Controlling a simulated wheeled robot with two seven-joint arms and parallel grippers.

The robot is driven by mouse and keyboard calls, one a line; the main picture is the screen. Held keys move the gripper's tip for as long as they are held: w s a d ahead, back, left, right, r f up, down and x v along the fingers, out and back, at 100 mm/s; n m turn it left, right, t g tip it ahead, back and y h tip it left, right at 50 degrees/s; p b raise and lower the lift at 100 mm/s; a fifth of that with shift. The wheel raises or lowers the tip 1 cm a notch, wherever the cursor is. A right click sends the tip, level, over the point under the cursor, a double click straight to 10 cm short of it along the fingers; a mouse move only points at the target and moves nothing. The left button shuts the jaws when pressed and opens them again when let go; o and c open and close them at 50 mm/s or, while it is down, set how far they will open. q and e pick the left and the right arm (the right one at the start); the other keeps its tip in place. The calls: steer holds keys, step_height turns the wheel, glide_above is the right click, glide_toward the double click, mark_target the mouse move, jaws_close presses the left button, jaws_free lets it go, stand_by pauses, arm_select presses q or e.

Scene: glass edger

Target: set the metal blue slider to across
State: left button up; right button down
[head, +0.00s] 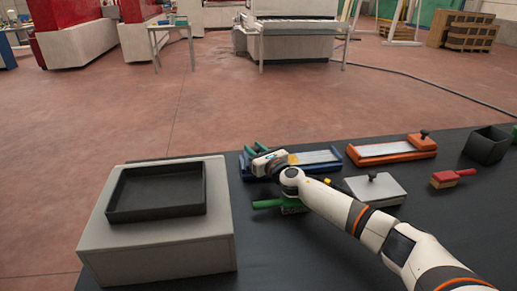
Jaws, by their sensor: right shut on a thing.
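The blue slider (318,158) lies on the dark table top, a blue-edged frame with a pale metal plate and a yellow patch towards its left. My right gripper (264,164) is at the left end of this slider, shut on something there. The gripper covers that end, and the slider's knob is not visible, so it is most likely what the fingers hold. My left gripper is not in view.
An orange slider (392,149) with a black knob lies to the right. Near my right arm are a grey plate with a knob (376,188), a green-handled brush (267,203) and a red brush (452,177). A black tray (157,211) tops a grey box (169,250) at left. A dark bin (486,147) stands far right.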

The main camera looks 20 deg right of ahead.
steer(key=c, duration=1.3)
jaws_free()
steer(key=shift+a, duration=0.25)
steer(key=shift+o, duration=0.8)
steer(key=shift+w+a, duration=0.1)
steer(key=shift+s, duration=0.3)
steer(key=s, duration=0.3)
steer(key=s+d, duration=0.1)
steer(key=s, duration=0.6)
steer(key=shift+d+f, duration=0.15)
steer(key=shift+d, duration=0.2)
steer(key=shift+s, duration=0.7)
